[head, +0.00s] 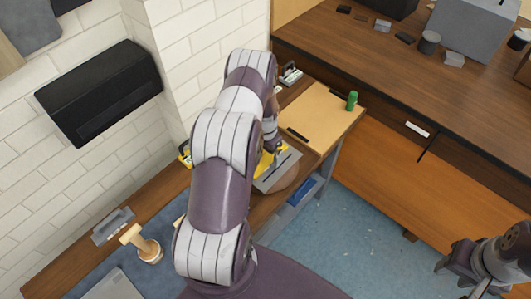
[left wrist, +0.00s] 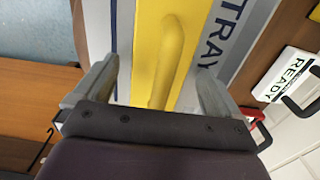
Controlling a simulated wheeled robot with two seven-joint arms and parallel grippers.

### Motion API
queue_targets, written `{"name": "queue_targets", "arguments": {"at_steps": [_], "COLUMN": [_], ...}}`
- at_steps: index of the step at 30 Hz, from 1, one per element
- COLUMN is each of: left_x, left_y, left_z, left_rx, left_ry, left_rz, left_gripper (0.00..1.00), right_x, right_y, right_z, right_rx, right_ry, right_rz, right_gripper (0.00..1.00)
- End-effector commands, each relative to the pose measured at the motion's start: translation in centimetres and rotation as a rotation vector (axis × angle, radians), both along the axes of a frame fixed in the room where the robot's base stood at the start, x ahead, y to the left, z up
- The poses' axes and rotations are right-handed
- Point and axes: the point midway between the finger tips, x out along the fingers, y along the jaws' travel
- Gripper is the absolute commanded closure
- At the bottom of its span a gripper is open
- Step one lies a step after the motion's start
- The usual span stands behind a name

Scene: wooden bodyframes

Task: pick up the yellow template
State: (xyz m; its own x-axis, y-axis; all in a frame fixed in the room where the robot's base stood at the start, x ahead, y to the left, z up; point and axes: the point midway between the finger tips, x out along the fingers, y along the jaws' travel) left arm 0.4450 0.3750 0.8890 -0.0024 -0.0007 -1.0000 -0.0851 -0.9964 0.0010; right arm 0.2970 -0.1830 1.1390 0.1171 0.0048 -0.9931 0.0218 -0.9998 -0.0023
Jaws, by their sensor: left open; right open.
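The yellow template (head: 264,162) lies on the workbench, largely hidden behind my left arm in the head view. In the left wrist view the yellow template (left wrist: 150,35) fills the middle, with a raised rounded yellow grip along it. My left gripper (head: 275,151) is over it. In the left wrist view my left gripper (left wrist: 155,85) is open, one finger on each side of the yellow grip. I cannot tell whether the fingers touch it. My right gripper (head: 462,265) is open and empty at the lower right, far from the template.
A white "READY" block (left wrist: 291,74) is at the right. A tan board (head: 315,112) and green cylinder (head: 352,100) are behind. Blue floor (head: 350,230) is clear.

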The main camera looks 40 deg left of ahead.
Motion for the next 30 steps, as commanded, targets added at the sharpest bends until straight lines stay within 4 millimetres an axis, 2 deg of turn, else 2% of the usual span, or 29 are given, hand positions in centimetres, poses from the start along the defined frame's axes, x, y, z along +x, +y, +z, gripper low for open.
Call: {"name": "queue_targets", "arguments": {"at_steps": [6,11,12,14,23,26,30], "left_x": [0.1,0.1,0.1,0.1,0.1,0.2,0.2], "left_y": [0.0,0.0,0.0,0.0,0.1,0.1,0.1], "left_z": [-0.2,-0.2,-0.1,-0.1,0.2,1.0,3.2], "left_rx": [0.001,0.001,0.001,0.001,0.002,0.003,0.003], "left_ry": [-0.002,-0.001,-0.001,-0.002,-0.003,-0.005,-0.006], "left_rz": [0.0,0.0,0.0,0.0,0.0,0.0,0.0], "left_gripper": [0.02,0.54,0.67,0.85,0.85,0.85,0.85], "right_x": [0.0,0.0,0.0,0.0,0.0,0.0,0.0], "right_y": [0.0,0.0,0.0,0.0,0.0,0.0,0.0], "right_z": [-0.1,-0.1,-0.1,-0.1,-0.2,-0.7,-1.7], "right_rx": [0.0,0.0,0.0,0.0,0.0,0.0,0.0], "right_ry": [0.001,0.0,0.0,0.0,0.0,0.0,0.0], "right_rz": [0.0,0.0,0.0,0.0,0.0,0.0,0.0], "right_gripper": [0.57,0.57,0.57,0.57,0.57,0.57,0.57]}}
